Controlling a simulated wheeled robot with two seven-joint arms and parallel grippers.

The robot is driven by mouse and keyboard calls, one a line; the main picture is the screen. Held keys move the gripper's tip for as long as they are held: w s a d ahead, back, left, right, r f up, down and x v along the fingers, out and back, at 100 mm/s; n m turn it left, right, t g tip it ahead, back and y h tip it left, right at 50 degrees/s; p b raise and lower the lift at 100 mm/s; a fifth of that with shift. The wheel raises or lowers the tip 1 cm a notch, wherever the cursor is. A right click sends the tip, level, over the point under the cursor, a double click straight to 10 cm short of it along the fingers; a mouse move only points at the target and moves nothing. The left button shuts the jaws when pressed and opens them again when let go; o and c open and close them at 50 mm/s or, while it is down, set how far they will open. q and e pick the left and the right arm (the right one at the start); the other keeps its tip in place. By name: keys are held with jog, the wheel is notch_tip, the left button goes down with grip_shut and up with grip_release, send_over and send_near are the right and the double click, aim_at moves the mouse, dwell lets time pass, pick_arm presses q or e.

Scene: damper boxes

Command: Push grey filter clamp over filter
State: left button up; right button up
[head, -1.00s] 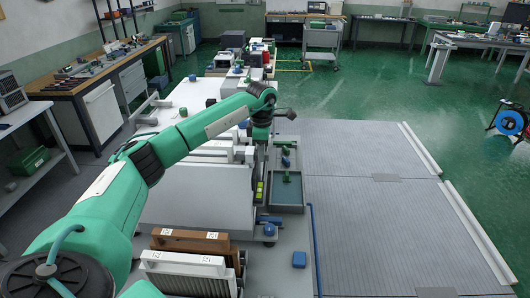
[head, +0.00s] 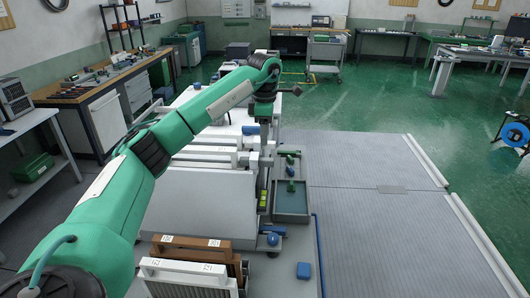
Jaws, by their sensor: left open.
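My left arm reaches across from the left. Its gripper (head: 263,108) hangs at the wrist above the right edge of the row of white boxes; it is open, but small and dark here, and its fingertips are hard to make out. Several white box units (head: 215,180) stand in a row, with grey metal fittings (head: 247,159) at their right ends. I cannot tell which fitting is the grey filter clamp. A white-framed filter (head: 188,268) and a brown-framed filter (head: 190,242), both with number labels, stand upright at the front. My right gripper does not show.
A grey tray (head: 290,217) with a green item (head: 291,187) lies right of the boxes. A blue block (head: 303,270) and a blue knob (head: 272,239) are near the front. The grey floor panels (head: 365,230) on the right are clear. A wooden workbench (head: 95,85) stands at the left.

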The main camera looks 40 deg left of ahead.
pick_arm(q)
jog(key=shift+r, duration=2.55)
